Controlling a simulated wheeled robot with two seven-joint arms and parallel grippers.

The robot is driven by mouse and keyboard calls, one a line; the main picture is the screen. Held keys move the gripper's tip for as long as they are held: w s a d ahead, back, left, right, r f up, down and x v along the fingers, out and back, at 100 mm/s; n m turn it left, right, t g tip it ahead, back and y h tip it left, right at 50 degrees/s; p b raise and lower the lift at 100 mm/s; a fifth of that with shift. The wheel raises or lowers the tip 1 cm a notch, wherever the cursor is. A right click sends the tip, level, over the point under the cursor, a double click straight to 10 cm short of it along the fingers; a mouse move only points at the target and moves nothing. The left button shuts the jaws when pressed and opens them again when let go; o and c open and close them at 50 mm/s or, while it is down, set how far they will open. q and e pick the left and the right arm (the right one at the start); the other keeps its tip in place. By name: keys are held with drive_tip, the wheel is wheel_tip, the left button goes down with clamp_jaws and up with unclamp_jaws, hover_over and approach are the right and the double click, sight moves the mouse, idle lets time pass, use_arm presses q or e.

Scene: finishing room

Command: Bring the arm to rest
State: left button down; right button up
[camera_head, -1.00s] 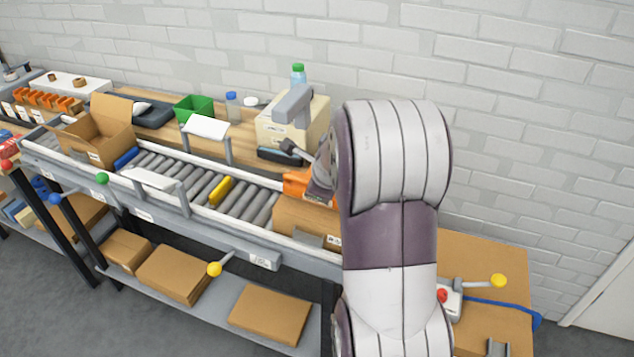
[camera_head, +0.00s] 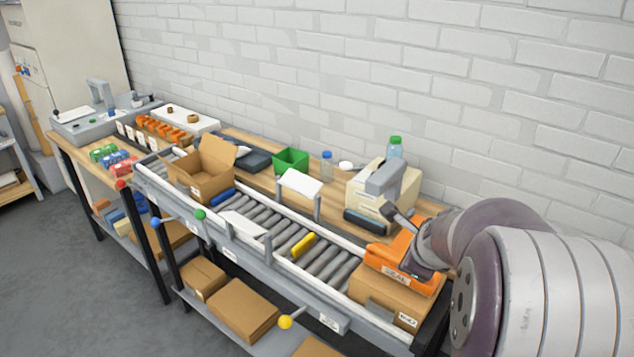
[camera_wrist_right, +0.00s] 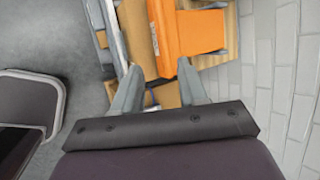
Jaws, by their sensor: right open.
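My right arm comes in from the lower right of the head view. Its gripper (camera_head: 408,247) is beside the orange tool marked SEAL (camera_head: 392,262), which lies on top of a closed carton (camera_head: 385,299). In the right wrist view the two grey fingers of the gripper (camera_wrist_right: 158,66) are apart with nothing held between them. The orange tool (camera_wrist_right: 192,32) shows just past the fingertips there; I cannot tell whether a finger touches it. My left gripper is not in view.
An open carton (camera_head: 203,182), a green bin (camera_head: 291,160) and a beige machine (camera_head: 362,186) stand close by. A brick wall (camera_head: 400,75) rises behind.

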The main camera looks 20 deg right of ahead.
drive_tip(key=s+a+f+n+g+y, duration=0.1)
drive_tip(key=s+a+f+n+g, duration=0.1)
drive_tip(key=a+n, duration=0.5)
drive_tip(key=s+a+f+n+g+y, duration=0.1)
drive_tip(key=s+a+f+n, duration=0.2)
drive_tip(key=n, duration=1)
drive_tip(key=s+a+f+n+g+y, duration=0.1)
drive_tip(key=s+a+f+n+g, duration=0.1)
drive_tip(key=a+f+n, duration=0.4)
drive_tip(key=a+n, duration=0.3)
drive_tip(key=a, duration=0.2)
drive_tip(key=shift+s+a+n+g, duration=0.2)
drive_tip(key=shift+n+g, duration=0.1)
drive_tip(key=shift+n, duration=0.1)
drive_tip(key=shift+d+f, duration=0.1)
drive_tip(key=shift+c, duration=0.2)
